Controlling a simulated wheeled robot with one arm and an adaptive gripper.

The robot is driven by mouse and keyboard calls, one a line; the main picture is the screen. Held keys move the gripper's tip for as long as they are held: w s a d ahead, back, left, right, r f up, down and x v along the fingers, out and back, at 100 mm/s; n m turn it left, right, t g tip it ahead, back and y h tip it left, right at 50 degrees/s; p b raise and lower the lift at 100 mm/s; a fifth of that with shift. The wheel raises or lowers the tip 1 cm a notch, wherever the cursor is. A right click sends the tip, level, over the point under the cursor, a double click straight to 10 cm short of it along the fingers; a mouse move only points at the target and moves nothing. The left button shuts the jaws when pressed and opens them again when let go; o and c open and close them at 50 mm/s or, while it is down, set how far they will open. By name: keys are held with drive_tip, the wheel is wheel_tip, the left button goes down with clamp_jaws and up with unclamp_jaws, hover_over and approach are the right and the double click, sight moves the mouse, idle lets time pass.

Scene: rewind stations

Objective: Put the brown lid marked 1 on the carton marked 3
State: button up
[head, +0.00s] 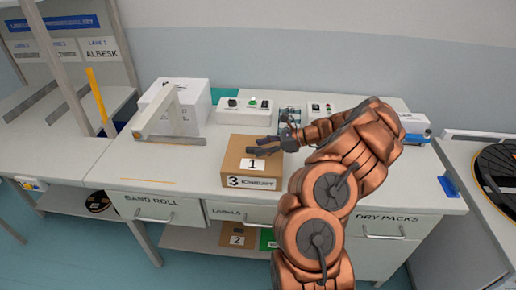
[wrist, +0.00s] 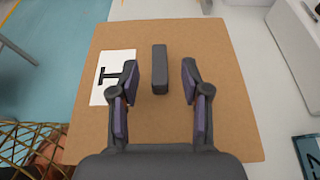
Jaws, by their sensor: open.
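The brown lid marked 1 (head: 238,148) lies on top of the carton marked 3 (head: 245,183), on the workbench; the edges look lined up. In the wrist view the lid (wrist: 210,120) fills the middle, with its white label 1 at the left and a dark bar handle (wrist: 159,70) at its centre. My gripper (head: 264,146) is just above the lid. In the wrist view my gripper (wrist: 160,84) is open, with one finger on each side of the handle and a gap on both sides. The carton is hidden under the lid in the wrist view.
A white box (head: 190,100) and a pale angled frame (head: 168,125) stand left of the carton. A control box with buttons (head: 245,110) is behind it. A carton marked 2 (head: 237,238) sits on the lower shelf. Bench space left of the carton is clear.

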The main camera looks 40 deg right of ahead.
drive_tip(key=v, duration=1)
drive_tip(key=shift+r, duration=0.1)
